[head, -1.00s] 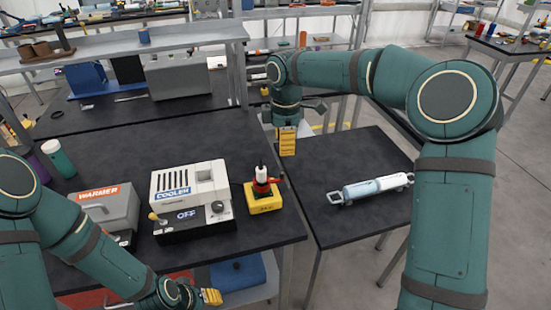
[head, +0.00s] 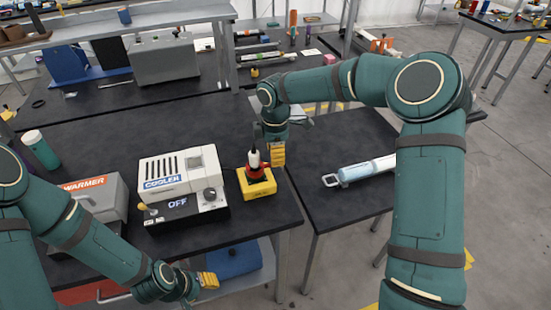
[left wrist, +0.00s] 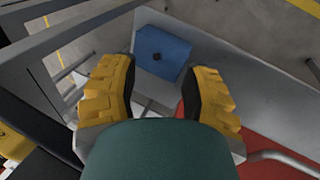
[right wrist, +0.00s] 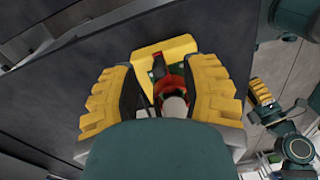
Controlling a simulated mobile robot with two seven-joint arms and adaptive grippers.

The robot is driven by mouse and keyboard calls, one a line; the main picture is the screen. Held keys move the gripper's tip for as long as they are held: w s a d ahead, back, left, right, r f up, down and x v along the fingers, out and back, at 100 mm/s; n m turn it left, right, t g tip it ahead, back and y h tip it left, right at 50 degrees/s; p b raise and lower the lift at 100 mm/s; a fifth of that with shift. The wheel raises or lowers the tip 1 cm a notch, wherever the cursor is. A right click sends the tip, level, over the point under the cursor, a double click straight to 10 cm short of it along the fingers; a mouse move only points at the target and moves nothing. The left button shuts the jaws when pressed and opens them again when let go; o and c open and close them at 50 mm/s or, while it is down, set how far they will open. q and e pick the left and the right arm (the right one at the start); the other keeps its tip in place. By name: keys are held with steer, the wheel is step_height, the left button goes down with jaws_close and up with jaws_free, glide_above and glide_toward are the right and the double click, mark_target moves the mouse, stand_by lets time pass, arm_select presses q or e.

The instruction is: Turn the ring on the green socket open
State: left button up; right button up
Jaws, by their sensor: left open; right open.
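The socket is a yellow base (head: 262,191) near the right edge of the dark bench. A red ring (head: 256,173) sits on it, with a white piece (head: 254,158) with a black tip upright in the middle. In the right wrist view the yellow base (right wrist: 185,46) has green on its top, with the red ring (right wrist: 174,83) around the white piece (right wrist: 175,106). My right gripper (head: 277,155) is open; its fingers lie either side of the ring in its wrist view. I cannot tell whether they touch it. My left gripper (head: 208,281) is open and empty, low by the bench front.
A cooler (head: 180,172) reading OFF stands left of the socket, and a warmer (head: 105,195) beyond it. A blue box (left wrist: 161,53) lies on the shelf below my left gripper. A side table (head: 330,210) at the right holds a light-blue cylinder (head: 366,170).

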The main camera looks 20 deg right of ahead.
steer(key=shift+f, duration=0.8)
steer(key=shift+o, duration=0.3)
jaws_close()
